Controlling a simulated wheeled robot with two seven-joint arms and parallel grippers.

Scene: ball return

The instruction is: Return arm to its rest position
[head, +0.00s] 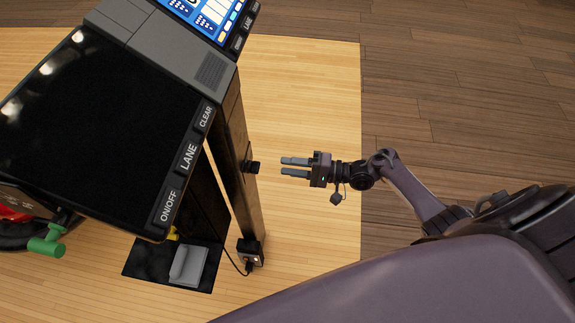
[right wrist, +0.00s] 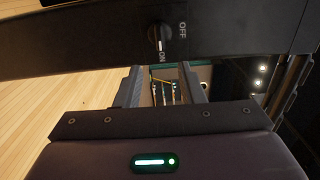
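My right gripper (head: 294,167) reaches in from the right of the head view, its fingers parallel with a gap between them. It is open and empty. Its fingertips point at a black knob (head: 252,167) on the side of the dark console post (head: 236,165), with a small gap between. In the right wrist view, the knob (right wrist: 160,37) sits on a dark panel beyond the fingers (right wrist: 161,85), beside OFF and ON labels. Its pale mark appears turned toward ON. My left gripper is not in view.
A large dark screen (head: 95,115) with LANE labels and a lit blue screen (head: 205,15) stand at upper left. A plug with a cable (head: 250,258) sits low on the post. A green handle (head: 47,245) is at lower left. Floor right of the post is clear.

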